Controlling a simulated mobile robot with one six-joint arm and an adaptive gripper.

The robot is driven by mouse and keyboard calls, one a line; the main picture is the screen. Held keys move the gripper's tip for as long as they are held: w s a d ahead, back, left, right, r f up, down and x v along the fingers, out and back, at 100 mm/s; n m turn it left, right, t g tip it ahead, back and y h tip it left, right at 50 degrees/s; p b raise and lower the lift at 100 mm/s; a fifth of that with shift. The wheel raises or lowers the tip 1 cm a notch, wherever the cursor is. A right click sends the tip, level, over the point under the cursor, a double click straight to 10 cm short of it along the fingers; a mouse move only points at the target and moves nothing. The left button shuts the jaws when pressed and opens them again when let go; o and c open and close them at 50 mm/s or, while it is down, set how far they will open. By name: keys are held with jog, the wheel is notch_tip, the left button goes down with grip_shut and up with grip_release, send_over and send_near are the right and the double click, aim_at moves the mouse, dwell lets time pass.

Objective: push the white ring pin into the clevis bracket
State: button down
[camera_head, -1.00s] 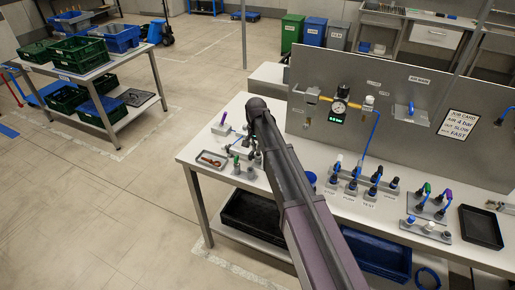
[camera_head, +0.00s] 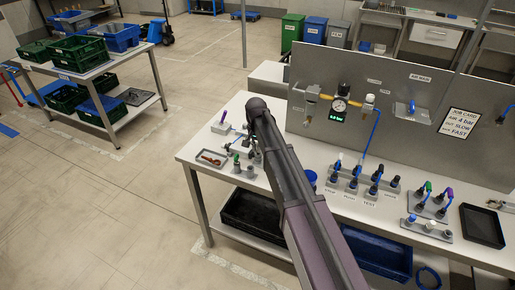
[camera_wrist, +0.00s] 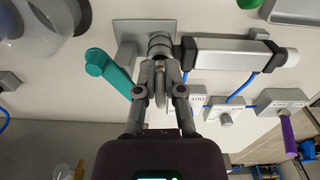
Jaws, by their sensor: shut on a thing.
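In the wrist view my gripper (camera_wrist: 160,74) is shut, its two fingers close together at the end of a pneumatic cylinder (camera_wrist: 228,53). A pale piece between the fingertips looks like the white ring pin (camera_wrist: 160,84); the fingers hide most of it. The fingertips are right at the clevis bracket (camera_wrist: 128,30), a grey plate with dark round parts at the cylinder's left end. I cannot tell how deep the pin sits. In the head view my arm covers the gripper and the bracket.
A teal lever (camera_wrist: 110,70) lies close left of my fingers. Grey blocks with blue hoses (camera_wrist: 232,98) and a purple-handled block (camera_wrist: 287,128) are on the right. On the bench, a small tray (camera_head: 211,159) and valve blocks (camera_head: 360,183) stand around my arm.

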jog(key=shift+f+b, duration=0.35)
jog(key=shift+b, duration=0.05)
dwell(0.4)
jog(key=c, duration=0.7)
grip_release()
jog(key=o, duration=0.6)
jog(key=shift+r, duration=0.2)
jog(key=shift+r+p, duration=2.85)
jog(key=shift+p, duration=0.2)
jog(key=shift+d, duration=0.1)
